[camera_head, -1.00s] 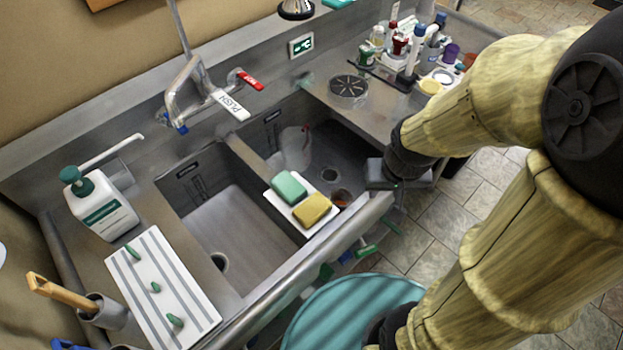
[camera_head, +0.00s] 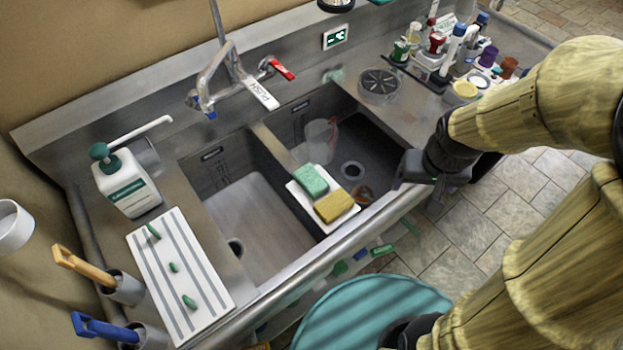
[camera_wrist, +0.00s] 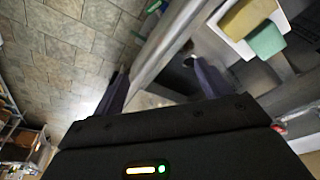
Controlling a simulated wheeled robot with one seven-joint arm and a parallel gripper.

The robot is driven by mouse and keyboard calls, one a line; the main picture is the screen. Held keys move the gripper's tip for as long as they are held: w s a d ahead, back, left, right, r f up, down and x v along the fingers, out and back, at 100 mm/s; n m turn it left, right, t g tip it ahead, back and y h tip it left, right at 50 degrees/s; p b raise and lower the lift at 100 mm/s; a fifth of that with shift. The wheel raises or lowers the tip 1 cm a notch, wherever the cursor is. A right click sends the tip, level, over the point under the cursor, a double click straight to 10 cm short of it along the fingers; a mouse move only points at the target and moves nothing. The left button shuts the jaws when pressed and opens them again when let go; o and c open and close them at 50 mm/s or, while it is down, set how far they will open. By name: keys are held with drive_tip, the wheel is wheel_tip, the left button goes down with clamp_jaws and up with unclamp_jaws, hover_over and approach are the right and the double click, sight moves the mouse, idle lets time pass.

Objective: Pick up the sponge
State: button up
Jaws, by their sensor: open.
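Two sponges lie side by side on a white tray (camera_head: 298,200) across the divider and front rim of the sink: a green sponge (camera_head: 311,181) and a yellow sponge (camera_head: 334,206). In the wrist view the yellow sponge (camera_wrist: 247,17) and green sponge (camera_wrist: 266,39) show at the upper right, on the white tray (camera_wrist: 280,18). My gripper (camera_wrist: 162,85) is open and empty, its two fingers apart over the sink's front edge. In the head view my gripper (camera_head: 405,178) is right of the tray, apart from both sponges, and its fingers are hard to make out.
The sink has a left basin (camera_head: 250,225) and a right basin (camera_head: 375,150) holding a clear jug (camera_head: 320,140). A faucet (camera_head: 215,80) rises behind. A soap bottle (camera_head: 127,185) and a striped white board (camera_head: 185,270) stand left. Bottles crowd the back right counter. A teal round lid (camera_head: 370,310) is in front.

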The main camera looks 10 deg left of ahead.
drive_tip(key=w+a+r+n+g+p, duration=0.1)
drive_tip(key=w+a+r+n, duration=0.15)
drive_tip(key=a, duration=0.35)
drive_tip(key=w+a+r+n+p, duration=0.1)
drive_tip(key=w+a+n, duration=0.2)
drive_tip(key=a, duration=0.3)
drive_tip(key=r+n+g, duration=0.1)
drive_tip(key=n, duration=0.2)
hover_over(312, 178)
drive_tip(key=shift+r+p, duration=0.15)
drive_tip(key=shift+p, duration=0.15)
wheel_tip(312, 178, down, 12)
drive_tip(key=shift+d+f+p, duration=0.1)
drive_tip(key=shift+f+p, duration=0.05)
drive_tip(key=shift+p, duration=0.75)
drive_tip(key=shift+f, duration=0.1)
drive_tip(key=shift+f+p, duration=0.9)
drive_tip(key=shift+f, duration=1.6)
